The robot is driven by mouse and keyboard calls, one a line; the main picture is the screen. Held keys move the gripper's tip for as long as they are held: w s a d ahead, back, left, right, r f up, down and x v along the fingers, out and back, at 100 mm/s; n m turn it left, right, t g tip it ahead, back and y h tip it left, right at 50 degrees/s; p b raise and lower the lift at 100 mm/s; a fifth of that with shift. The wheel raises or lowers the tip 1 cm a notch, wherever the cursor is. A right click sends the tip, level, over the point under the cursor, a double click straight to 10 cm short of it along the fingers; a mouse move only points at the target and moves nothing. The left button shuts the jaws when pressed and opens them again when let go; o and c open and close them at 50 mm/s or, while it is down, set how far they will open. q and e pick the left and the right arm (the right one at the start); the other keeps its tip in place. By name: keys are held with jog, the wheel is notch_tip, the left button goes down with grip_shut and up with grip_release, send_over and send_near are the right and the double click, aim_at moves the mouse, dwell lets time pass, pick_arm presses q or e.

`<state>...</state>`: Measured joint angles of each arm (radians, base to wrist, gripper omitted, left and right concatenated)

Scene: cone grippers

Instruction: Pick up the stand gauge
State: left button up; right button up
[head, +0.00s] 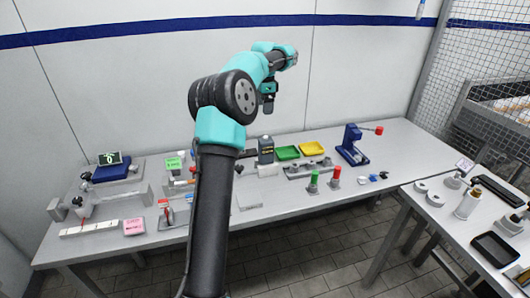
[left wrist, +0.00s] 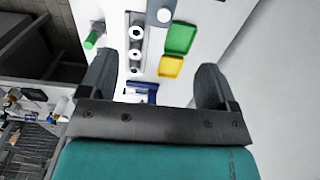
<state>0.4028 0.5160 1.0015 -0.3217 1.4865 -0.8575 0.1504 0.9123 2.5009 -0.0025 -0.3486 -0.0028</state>
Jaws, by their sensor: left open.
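I cannot tell for sure which thing is the stand gauge. At the left of the bench, a small upright instrument with a bright green display (head: 174,164) stands in the head view. Left of it is a dark display with green digits (head: 110,158) by a blue block (head: 115,172). My left gripper (head: 268,103) is raised high above the back of the bench, well apart from these. In the left wrist view my left gripper (left wrist: 155,88) has its two dark fingers wide apart with nothing held. My right gripper is out of view.
A green tray (head: 287,153), a yellow tray (head: 312,149), a dark bottle (head: 266,149) and a blue press (head: 352,147) stand near the bench's back. Green (head: 313,181) and red (head: 336,176) handled tools stand in front. A second table (head: 455,225) adjoins at right.

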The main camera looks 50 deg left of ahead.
aim_at(266, 138)
pick_arm(q)
notch_tip(266, 138, down, 12)
jog(key=shift+r, duration=0.1)
dwell(0.4)
jog(key=shift+w+f, duration=0.15)
jog(key=shift+f, duration=1.25)
jog(key=shift+w+f, duration=0.1)
jog(key=shift+f, duration=1.25)
jog(key=c, duration=1.1)
jog(key=shift+r, duration=0.2)
